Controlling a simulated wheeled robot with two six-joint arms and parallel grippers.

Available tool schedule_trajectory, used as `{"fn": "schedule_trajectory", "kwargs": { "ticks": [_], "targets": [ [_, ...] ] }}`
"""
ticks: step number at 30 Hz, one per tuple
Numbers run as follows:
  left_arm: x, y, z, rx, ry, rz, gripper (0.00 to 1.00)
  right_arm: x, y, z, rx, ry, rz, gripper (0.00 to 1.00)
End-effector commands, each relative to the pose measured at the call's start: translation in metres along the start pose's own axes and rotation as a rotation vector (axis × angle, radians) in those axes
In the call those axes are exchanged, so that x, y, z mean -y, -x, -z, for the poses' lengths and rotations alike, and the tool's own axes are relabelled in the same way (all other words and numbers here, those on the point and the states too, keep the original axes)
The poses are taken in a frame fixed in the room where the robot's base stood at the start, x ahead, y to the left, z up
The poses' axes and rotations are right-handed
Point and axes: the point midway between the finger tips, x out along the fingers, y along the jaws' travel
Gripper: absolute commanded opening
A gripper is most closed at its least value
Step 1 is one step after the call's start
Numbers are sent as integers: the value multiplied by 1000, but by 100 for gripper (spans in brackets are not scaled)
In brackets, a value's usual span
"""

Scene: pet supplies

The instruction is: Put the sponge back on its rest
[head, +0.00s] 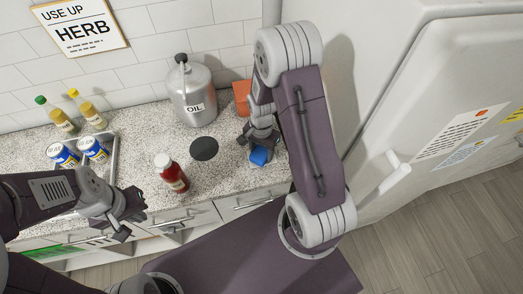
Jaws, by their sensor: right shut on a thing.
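A blue block, which looks like the sponge (259,156), is held low over the granite counter (225,177) near its front edge. My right gripper (260,146) is shut on it, pointing down; I cannot tell whether the sponge touches the counter. A flat dark round disc (204,148), possibly the rest, lies on the counter to the left of the sponge, with nothing on it. My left gripper (132,216) is empty in front of the counter at the left, with its fingers apart.
A red-bodied bottle with a white cap (172,172) stands left of the disc. A metal oil can (192,92) stands behind it. An orange block (242,98) is partly hidden by my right arm. Bottles and blue cans (64,155) stand at the left.

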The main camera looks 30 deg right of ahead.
Motion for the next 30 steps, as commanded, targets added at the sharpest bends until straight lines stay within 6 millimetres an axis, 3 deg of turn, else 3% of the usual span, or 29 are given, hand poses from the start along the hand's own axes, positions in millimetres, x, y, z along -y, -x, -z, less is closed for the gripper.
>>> {"fn": "schedule_trajectory", "kwargs": {
  "ticks": [5, 6, 7, 8, 20, 23, 30],
  "targets": [
    [0, -4, 0, 0, 0, 0, 0, 0, -5, 0, 0, 0, -1, 14],
    [0, -2, 0, 0, 0, 0, 0, 0, -3, 0, 0, 0, 0, 63],
    [0, -2, 0, 0, 0, 0, 0, 0, -3, 0, 0, 0, 0, 71],
    [0, -2, 0, 0, 0, 0, 0, 0, -3, 0, 0, 0, 0, 74],
    [0, 0, 0, 0, 0, 0, 0, 1, 5, 0, -2, 0, 2, 74],
    [0, -1, 0, 0, 0, 0, 0, 1, 20, 1, -4, 0, 5, 74],
    [0, -1, 0, 0, 0, 0, 0, 1, 79, 1, -5, 0, 6, 74]
  ]
}}
